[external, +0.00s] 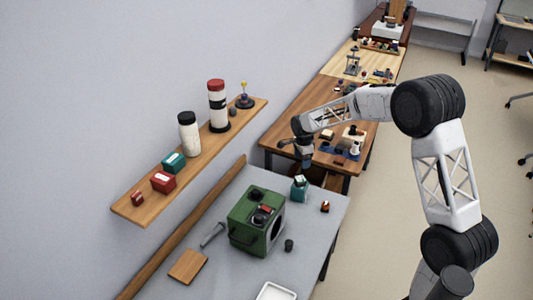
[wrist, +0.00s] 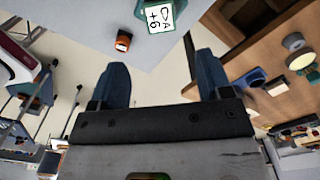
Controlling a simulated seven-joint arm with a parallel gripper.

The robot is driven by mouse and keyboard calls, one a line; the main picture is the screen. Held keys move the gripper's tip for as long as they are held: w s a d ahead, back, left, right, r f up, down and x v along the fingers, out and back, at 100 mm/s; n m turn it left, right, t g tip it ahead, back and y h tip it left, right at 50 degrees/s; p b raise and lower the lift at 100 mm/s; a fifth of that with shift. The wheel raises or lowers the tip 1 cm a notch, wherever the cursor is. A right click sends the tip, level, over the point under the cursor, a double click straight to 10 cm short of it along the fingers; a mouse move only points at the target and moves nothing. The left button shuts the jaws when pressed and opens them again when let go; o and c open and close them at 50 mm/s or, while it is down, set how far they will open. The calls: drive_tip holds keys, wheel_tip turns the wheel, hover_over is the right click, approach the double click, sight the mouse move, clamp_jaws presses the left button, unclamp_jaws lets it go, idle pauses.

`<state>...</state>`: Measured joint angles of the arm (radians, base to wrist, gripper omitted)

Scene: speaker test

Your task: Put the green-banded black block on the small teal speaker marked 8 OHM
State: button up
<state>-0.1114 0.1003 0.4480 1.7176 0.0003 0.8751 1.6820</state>
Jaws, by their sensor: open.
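My gripper (external: 306,165) is open and empty, pointing down above the far end of the grey table; its two blue fingers also show apart in the wrist view (wrist: 162,82). A small teal box (external: 299,189) with a white label stands on the table just below the gripper. It is partly in the wrist view (wrist: 157,15), with black marks on the label that I cannot read as 8 OHM. Another small teal box (external: 173,162) with a white label sits on the wall shelf. No green band is clear on any black item; a small black piece (external: 289,245) stands beside the green box.
A large green box (external: 252,235) stands mid-table with black and red items on top. A small orange-and-black item (external: 325,207) is right of the teal box. A wooden square (external: 188,266), grey tool (external: 213,234) and white tray (external: 276,292) lie nearer. The shelf (external: 140,213) holds bottles.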

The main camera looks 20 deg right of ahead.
idle(0.3)
drive_tip(key=s+d+r+n+t, duration=0.1)
drive_tip(key=s+d+r+n, duration=0.25)
drive_tip(key=s+r, duration=0.55)
drive_tip(key=s+d+r+n, duration=0.2)
drive_tip(key=s+r+n, duration=0.35)
drive_tip(key=s, duration=0.75)
drive_tip(key=s+d+r+n+t, duration=0.1)
drive_tip(key=s+d+n, duration=0.2)
drive_tip(key=s, duration=2.1)
drive_tip(key=n, duration=0.5)
drive_tip(key=shift+s+d+n+t, duration=0.2)
drive_tip(key=shift+n+t, duration=0.1)
drive_tip(key=shift+n, duration=0.1)
